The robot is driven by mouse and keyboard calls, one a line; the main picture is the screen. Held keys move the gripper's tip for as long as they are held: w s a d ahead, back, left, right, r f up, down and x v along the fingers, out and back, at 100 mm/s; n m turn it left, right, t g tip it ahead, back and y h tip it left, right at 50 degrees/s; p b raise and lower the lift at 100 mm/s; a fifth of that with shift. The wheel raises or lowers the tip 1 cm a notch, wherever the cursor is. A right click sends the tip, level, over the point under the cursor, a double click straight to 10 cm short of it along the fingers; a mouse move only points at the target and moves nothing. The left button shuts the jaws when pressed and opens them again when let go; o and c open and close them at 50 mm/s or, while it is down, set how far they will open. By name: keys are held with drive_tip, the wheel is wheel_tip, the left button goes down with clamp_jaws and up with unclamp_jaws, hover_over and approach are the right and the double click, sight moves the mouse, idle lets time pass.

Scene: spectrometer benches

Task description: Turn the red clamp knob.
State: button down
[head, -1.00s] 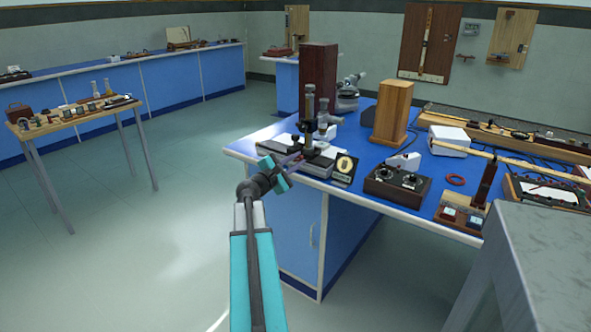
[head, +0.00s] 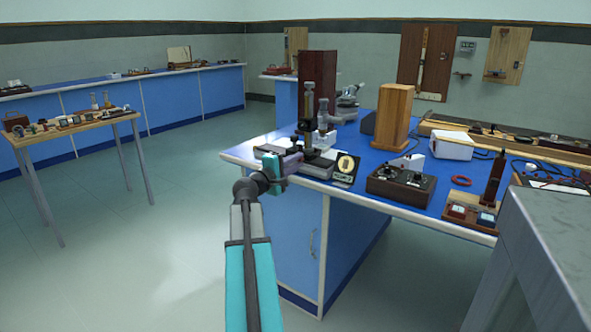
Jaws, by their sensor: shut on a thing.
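A spectrometer-like instrument (head: 311,123) stands upright on a dark base near the left front corner of the blue-topped bench (head: 395,196). My gripper (head: 291,161) has reached in from the front left and is at the instrument's left side, just above the bench edge. Its jaws are shut on a small part there. The red clamp knob cannot be made out separately; the jaws cover that spot.
A wooden block (head: 393,117) stands behind. A grey table (head: 552,225) fills the right front.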

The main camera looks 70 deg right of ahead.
drive_tip(key=shift+s+m, duration=0.1)
drive_tip(key=shift+m, duration=0.3)
drive_tip(key=c, duration=1.6)
unclamp_jaws()
drive_tip(key=shift+c, duration=0.2)
drive_tip(key=shift+a, duration=0.1)
drive_tip(key=v, duration=1.3)
drive_tip(key=shift+a+p, duration=0.25)
drive_tip(key=shift+p, duration=0.2)
